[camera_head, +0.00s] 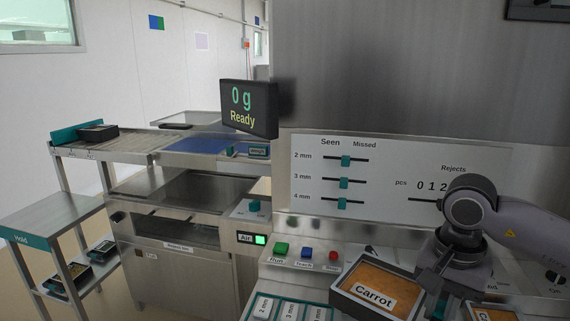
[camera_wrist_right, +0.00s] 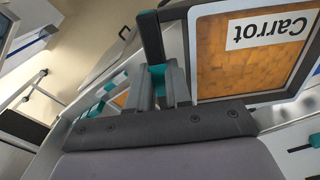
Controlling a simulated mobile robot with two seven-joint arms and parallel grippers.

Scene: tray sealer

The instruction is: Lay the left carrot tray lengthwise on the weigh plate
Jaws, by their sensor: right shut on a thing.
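A black carrot tray (camera_head: 372,291) with orange contents and a white "Carrot" label is held at its edge by my right gripper (camera_head: 432,284), over the front of the machine panel. In the right wrist view the tray (camera_wrist_right: 265,50) sits beside the shut fingers (camera_wrist_right: 172,88). A second carrot tray (camera_head: 492,313) shows partly at the bottom right edge, right of the gripper. A scale display (camera_head: 249,108) reads "0 g Ready". Below it lies a flat blue surface (camera_head: 200,145); I cannot tell whether this is the weigh plate. My left gripper is not in view.
A black tray (camera_head: 97,132) stands at the left end of the conveyor (camera_head: 130,146). A side table marked "Hold" (camera_head: 45,222) stands at left, with dark trays on its lower shelf. Run, Teach and red buttons (camera_head: 306,254) sit on the panel near the held tray.

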